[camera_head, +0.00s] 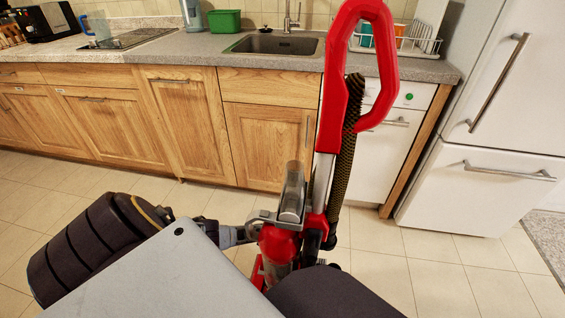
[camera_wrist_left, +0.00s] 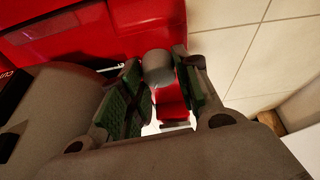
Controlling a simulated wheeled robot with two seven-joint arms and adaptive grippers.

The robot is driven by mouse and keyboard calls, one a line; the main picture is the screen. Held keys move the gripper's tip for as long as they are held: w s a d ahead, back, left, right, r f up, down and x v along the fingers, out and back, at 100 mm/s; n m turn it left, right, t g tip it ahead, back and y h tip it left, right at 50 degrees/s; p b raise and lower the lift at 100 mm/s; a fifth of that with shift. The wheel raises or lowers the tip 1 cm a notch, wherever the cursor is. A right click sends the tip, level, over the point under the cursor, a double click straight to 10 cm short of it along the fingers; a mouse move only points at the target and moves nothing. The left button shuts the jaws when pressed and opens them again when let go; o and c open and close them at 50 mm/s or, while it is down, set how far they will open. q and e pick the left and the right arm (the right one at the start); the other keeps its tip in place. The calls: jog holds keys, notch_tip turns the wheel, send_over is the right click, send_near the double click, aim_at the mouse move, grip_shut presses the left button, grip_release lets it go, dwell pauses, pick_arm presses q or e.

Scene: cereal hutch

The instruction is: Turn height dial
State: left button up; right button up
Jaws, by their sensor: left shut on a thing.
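A red upright vacuum cleaner (camera_head: 275,245) with a tall red loop handle stands on the floor in front of me. In the left wrist view, a round grey dial (camera_wrist_left: 158,66) sits at the edge of the vacuum's red body (camera_wrist_left: 110,30). My left gripper (camera_wrist_left: 160,85) has its green-padded fingers on either side of the grey dial, shut on it. The dial is hidden in the head view. My right gripper does not show.
Wooden cabinets (camera_head: 180,110) with a sink (camera_head: 277,44) run along the back. A white fridge (camera_head: 490,130) stands at the right. A black ribbed hose (camera_head: 345,155) runs along the vacuum's handle. The tiled floor (camera_head: 400,270) around the vacuum is clear.

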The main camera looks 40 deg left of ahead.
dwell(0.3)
pick_arm(q)
jog(key=o, duration=1)
jog(key=shift+a+r, duration=0.1)
jog(key=shift+r, duration=0.05)
jog(key=shift+s+a+r, duration=0.1)
jog(key=shift+a+r, duration=0.2)
jog(key=shift+r, duration=0.35)
jog(key=shift+v, duration=0.75)
jog(key=v, duration=0.8)
jog(key=shift+r, duration=0.35)
